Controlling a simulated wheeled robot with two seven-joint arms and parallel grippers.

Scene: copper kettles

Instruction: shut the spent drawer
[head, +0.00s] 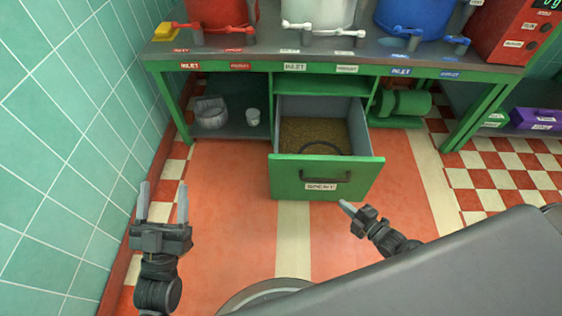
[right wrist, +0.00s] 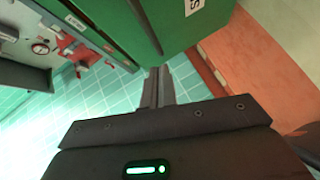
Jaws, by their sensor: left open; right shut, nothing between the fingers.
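The green spent drawer (head: 326,177) stands pulled out from under the bench in the head view. Its front carries a dark handle and a label reading SPENT, and brown grain-like material with a dark ring lies inside. My right gripper (head: 346,206) is shut and empty, close to the lower right part of the drawer front; I cannot tell whether it touches. In the right wrist view the shut fingers (right wrist: 157,75) point up beside the green drawer front (right wrist: 185,22). My left gripper (head: 163,190) is open and empty, left of the drawer above the floor.
The green bench (head: 340,66) carries a red, a white and a blue vessel with taps along its edge. Red floor lies clear in front.

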